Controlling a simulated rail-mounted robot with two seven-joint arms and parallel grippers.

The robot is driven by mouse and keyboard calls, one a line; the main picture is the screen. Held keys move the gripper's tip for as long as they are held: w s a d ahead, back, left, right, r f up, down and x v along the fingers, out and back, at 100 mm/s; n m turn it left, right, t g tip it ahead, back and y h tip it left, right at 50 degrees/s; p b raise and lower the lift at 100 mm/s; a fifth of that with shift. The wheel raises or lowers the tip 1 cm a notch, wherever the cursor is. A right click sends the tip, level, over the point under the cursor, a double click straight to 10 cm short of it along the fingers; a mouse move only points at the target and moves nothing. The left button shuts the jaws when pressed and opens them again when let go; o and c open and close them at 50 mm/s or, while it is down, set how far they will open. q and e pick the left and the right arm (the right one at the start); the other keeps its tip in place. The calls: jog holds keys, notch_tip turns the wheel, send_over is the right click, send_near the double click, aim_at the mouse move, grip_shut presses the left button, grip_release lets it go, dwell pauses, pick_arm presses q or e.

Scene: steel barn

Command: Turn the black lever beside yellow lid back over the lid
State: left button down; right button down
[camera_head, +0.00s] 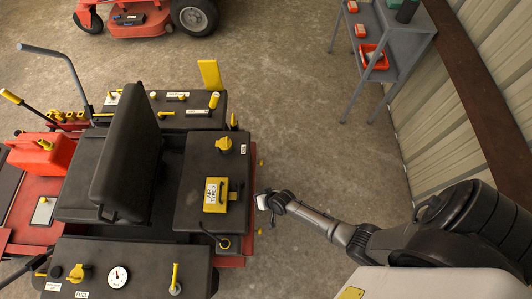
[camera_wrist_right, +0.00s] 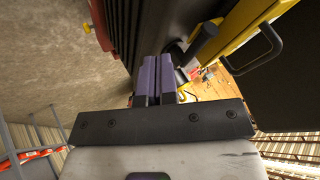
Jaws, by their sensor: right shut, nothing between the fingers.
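The yellow lid (camera_head: 216,195) with a white label sits on the mower's black right-hand panel. A thin black lever (camera_head: 237,190) stands beside its right edge. My right gripper (camera_head: 262,201) is just right of that panel, apart from the lid and lever. In the right wrist view its purple fingers (camera_wrist_right: 158,78) are together and empty. That view also shows a yellow part (camera_wrist_right: 238,32) with a black curved handle (camera_wrist_right: 268,43), right of the fingers; these look like the lid and lever. My left gripper is not in view.
The black seat (camera_head: 127,155) rises to the left. A grey shelf (camera_head: 390,45) stands at the upper right. Concrete floor right of the mower is clear.

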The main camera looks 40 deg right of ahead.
jog(key=a+p+v, duration=0.1)
jog(key=v, duration=0.5)
jog(key=shift+s+r, duration=0.3)
dwell(0.4)
jog(key=s+r+n+g+p, duration=0.1)
jog(key=s+r+p, duration=0.3)
jog(key=r, duration=0.8)
jog(key=s+d+r+n+g+h+p, duration=0.1)
jog(key=s+r+n+p, duration=0.2)
jog(key=r, duration=1)
jog(key=s+d+r+n+g+h+p, duration=0.1)
jog(key=s+r+p, duration=0.4)
jog(key=r, duration=0.7)
jog(key=shift+s+r+n+g+p, duration=0.25)
jog(key=shift+n+g+p, duration=0.25)
jog(key=shift+n+p, duration=0.4)
